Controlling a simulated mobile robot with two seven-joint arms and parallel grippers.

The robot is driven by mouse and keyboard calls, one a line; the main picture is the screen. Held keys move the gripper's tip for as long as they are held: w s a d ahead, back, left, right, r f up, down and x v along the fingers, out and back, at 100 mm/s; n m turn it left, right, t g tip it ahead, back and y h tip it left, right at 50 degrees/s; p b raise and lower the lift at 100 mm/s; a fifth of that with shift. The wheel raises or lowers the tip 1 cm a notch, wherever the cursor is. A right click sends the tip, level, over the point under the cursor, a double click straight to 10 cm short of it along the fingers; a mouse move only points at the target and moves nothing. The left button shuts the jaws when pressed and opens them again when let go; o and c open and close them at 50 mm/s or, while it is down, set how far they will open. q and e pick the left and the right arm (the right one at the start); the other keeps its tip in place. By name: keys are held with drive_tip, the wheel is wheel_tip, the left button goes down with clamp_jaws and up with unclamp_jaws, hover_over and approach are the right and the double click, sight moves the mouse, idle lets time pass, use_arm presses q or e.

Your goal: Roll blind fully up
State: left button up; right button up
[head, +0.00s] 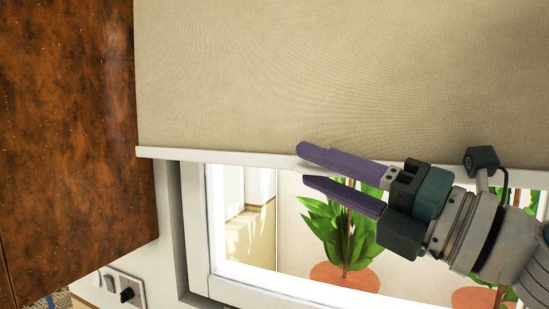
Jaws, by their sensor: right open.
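The beige woven blind (330,70) fills the upper part of the head view. Its white bottom bar (220,156) runs across just above the window opening, so the lower window shows below it. My right gripper (302,166) comes in from the right with two purple fingers parted. The upper finger overlaps the bottom bar and the lower finger lies just below it. Whether the fingers touch the bar cannot be told. My left gripper is not in view.
A brown wooden cabinet (65,130) stands close at the left. The white window frame (300,297) surrounds the opening. A potted plant (345,235) shows behind the gripper, and another pot (480,299) is at lower right. A wall switch plate (125,290) is at lower left.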

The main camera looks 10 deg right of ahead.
drive_tip(key=shift+c, duration=0.3)
clamp_jaws()
idle(1.1)
